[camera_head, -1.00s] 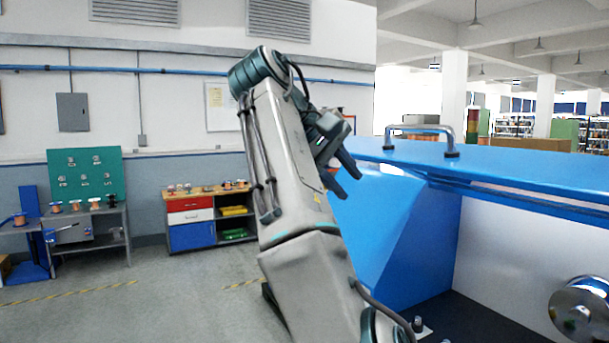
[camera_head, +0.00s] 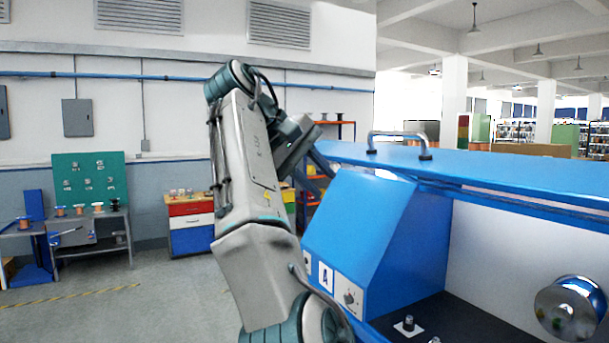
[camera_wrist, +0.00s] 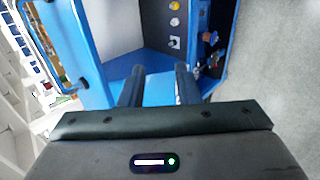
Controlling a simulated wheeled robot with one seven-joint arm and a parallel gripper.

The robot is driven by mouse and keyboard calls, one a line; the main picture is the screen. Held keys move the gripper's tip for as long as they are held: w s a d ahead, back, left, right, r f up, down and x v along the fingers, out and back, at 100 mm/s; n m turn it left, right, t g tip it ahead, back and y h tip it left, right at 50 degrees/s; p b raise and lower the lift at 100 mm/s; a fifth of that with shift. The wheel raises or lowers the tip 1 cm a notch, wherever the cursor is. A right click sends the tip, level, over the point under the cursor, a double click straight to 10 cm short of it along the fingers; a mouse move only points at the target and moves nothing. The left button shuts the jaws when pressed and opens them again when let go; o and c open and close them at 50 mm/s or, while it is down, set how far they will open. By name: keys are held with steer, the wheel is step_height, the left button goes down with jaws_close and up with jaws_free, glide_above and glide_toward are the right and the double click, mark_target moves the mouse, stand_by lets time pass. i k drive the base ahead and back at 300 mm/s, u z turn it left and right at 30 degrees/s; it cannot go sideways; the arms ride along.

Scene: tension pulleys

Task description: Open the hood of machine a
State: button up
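A grey bar at the left of the wrist view (camera_wrist: 70,87) looks like this handle. My gripper (camera_head: 320,160) is left of the handle in the head view, apart from it and partly hidden by my wrist. In the wrist view my gripper (camera_wrist: 158,70) has two dark fingers spread apart with nothing between them.
Below the hood are a white inner panel (camera_head: 490,240) and a silver pulley (camera_head: 570,308). A drawer cabinet (camera_head: 190,222) and a workbench with spools (camera_head: 90,225) stand against the left wall. Grey floor (camera_head: 150,300) is free in front of them.

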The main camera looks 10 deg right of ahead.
mark_target(584, 184)
steer(key=k, duration=1)
